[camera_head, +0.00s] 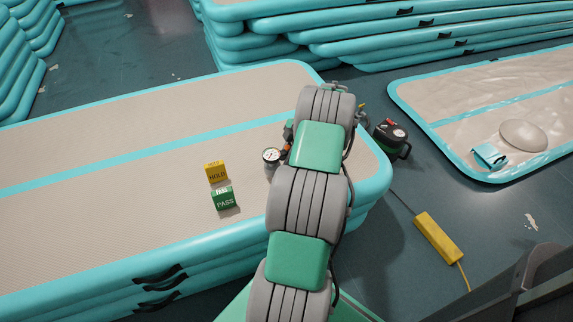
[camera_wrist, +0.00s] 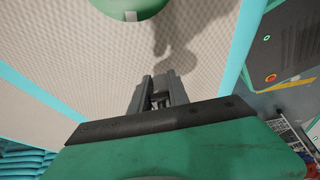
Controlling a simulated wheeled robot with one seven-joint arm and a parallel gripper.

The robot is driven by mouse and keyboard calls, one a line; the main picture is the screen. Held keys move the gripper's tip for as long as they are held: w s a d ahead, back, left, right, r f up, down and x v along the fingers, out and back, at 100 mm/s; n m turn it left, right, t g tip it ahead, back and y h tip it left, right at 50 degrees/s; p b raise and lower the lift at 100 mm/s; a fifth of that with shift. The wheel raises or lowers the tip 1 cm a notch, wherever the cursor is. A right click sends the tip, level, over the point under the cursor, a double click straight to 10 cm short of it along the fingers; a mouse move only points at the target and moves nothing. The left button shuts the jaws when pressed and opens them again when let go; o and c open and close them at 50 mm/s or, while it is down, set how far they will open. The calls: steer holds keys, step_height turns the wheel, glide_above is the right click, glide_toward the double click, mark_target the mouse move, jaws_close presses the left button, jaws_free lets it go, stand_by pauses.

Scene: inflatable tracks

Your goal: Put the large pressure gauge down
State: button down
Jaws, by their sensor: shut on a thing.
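The large pressure gauge (camera_head: 271,156), with a round white dial and a grey body, shows just left of my arm in the head view, over the beige top of the inflatable track (camera_head: 120,120). My arm hides part of the area around it. My gripper (camera_wrist: 160,84) is in the wrist view, its fingers shut above the beige surface. What sits between the fingers is hard to make out there. I cannot tell whether the gauge touches the track.
A yellow HOLD block (camera_head: 215,172) and a green PASS block (camera_head: 223,198) stand left of the gauge. A dark pump-like device (camera_head: 391,138) and a yellow box (camera_head: 438,238) are on the floor to the right. The track's left part is clear.

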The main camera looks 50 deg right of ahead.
steer(key=shift+f+b, duration=0.3)
steer(key=shift+f, duration=1.2)
steer(key=c, duration=1.3)
jaws_free()
steer(key=shift+a, duration=0.1)
steer(key=shift+o, duration=0.2)
steer(key=shift+r, duration=0.1)
